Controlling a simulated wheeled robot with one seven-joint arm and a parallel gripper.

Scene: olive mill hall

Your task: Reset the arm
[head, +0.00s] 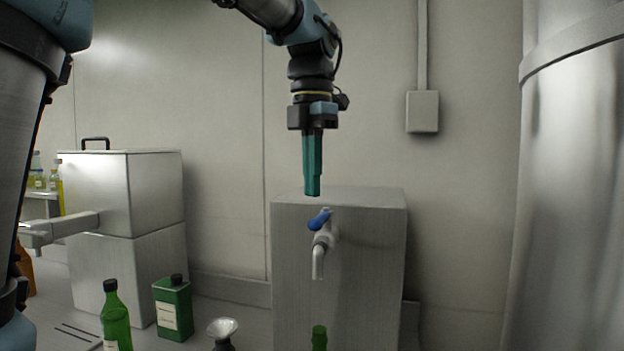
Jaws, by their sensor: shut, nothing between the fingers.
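My gripper (313,193) hangs from my arm in the upper middle of the head view. Its teal fingers point straight down and are shut together, with nothing between them. The fingertips are in front of the top part of a grey metal box-shaped tank (362,270) and a little above its tap (319,258). The tap has a blue lever (319,220) and a spout that points down. The fingers appear apart from the lever.
A green bottle neck (319,338) shows below the spout. At left are a green bottle (116,320), a green tin (173,308), a funnel-like piece (222,328) and a steel machine (155,195). A large steel cylinder (575,200) stands at right. A wall box (422,112) hangs behind.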

